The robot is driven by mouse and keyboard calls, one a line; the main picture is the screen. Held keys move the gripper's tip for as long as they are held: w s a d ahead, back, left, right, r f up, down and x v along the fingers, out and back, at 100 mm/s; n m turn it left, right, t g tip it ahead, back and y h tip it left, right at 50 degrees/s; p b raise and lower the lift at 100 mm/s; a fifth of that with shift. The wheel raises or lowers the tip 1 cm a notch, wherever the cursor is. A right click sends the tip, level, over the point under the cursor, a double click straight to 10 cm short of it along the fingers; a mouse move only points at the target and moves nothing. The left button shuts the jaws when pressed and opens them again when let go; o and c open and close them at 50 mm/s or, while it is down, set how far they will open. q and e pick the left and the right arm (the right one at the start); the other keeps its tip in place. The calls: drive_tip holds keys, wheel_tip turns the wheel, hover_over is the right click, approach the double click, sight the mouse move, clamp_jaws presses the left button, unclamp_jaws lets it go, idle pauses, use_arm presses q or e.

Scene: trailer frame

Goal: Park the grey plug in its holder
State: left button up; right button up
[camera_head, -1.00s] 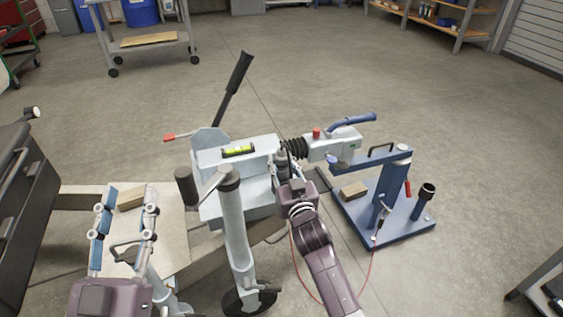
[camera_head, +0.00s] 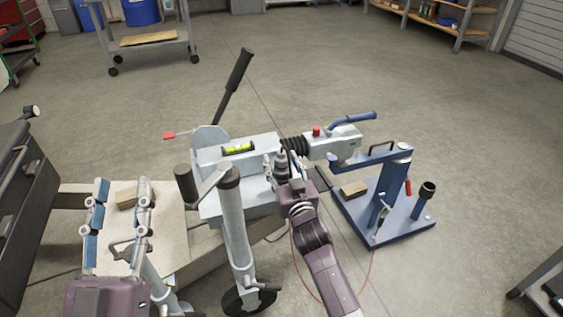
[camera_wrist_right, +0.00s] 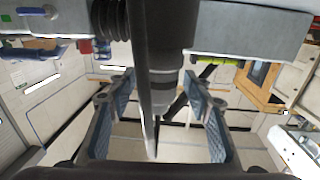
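The grey plug (camera_head: 281,162) stands upright at the near side of the trailer drawbar, beside the black bellows. Its ringed grey body also shows in the right wrist view (camera_wrist_right: 164,75). Whether it is seated in its holder cannot be told; the holder is not clearly visible. My right gripper (camera_head: 283,170) is open, with its blue-padded fingers on either side of the plug and gaps visible in the right wrist view (camera_wrist_right: 158,90). A dark cable (camera_wrist_right: 147,80) runs in front of the plug there.
The drawbar (camera_head: 212,153) carries a spirit level (camera_head: 238,149), a handbrake lever (camera_head: 235,82) and a jockey wheel post (camera_head: 236,230). The coupling head (camera_head: 337,145) adjoins a blue stand (camera_head: 400,225). A red cable (camera_head: 371,275) hangs by my right arm.

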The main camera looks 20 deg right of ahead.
drive_tip(key=shift+f, duration=0.1)
drive_tip(key=shift+s, duration=0.2)
drive_tip(key=s, duration=1.1)
drive_tip(key=shift+s+a, duration=0.25)
drive_tip(key=shift+s, duration=0.05)
